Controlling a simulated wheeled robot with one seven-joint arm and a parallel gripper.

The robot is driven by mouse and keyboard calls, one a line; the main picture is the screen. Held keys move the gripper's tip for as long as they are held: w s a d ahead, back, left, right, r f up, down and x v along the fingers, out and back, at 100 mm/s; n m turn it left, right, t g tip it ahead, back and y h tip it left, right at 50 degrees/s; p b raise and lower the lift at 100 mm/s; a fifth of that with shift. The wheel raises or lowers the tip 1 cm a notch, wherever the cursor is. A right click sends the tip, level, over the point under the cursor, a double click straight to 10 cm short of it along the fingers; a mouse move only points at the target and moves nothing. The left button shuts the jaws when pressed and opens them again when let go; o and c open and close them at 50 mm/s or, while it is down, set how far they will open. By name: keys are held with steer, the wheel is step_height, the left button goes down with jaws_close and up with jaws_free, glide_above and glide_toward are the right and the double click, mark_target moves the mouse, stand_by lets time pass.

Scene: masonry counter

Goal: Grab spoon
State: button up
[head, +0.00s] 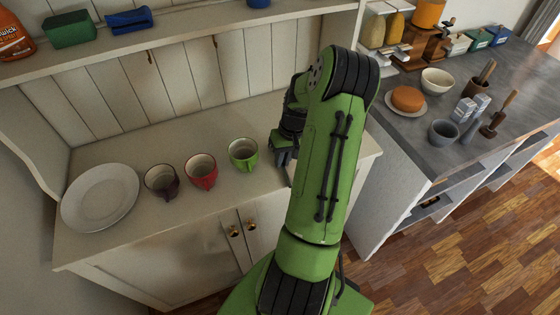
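I cannot make out a spoon in the head view; my green arm hides part of the white cabinet top (112,152). My gripper (281,160) is at the right part of that top, just right of a green cup (243,154). It is small, dark and partly covered by my arm. I cannot tell whether its fingers are open or shut, or whether they touch anything.
A red cup (201,172), a dark cup (161,182) and a white plate (100,198) stand left of the green cup. A shelf (190,38) runs above. A grey counter (415,140) at right holds bowls (437,81) and several other items.

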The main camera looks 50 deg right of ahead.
jaws_close()
